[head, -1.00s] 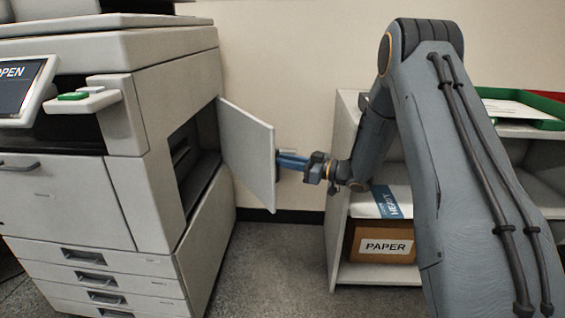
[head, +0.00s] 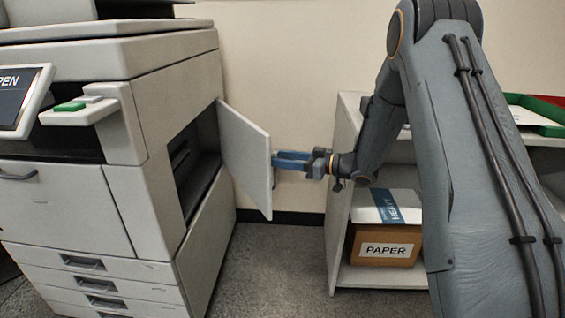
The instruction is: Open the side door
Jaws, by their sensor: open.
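The side door (head: 245,163) of the large white copier (head: 127,197) stands swung out from the machine's right side. The dark opening (head: 196,165) behind it is exposed. My gripper (head: 277,160) is at the door's free right edge, with its blue fingers pointing left. The fingers are open, and the door hides part of their tips. A small dark handle piece shows at the door's edge beside the fingers. I cannot tell whether the fingers touch the door.
A white shelf unit (head: 342,200) stands to the right, holding a cardboard box labelled PAPER (head: 385,246) and a green tray (head: 540,118). Grey floor (head: 272,262) lies clear between copier and shelf. A control panel (head: 22,98) juts out at the left.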

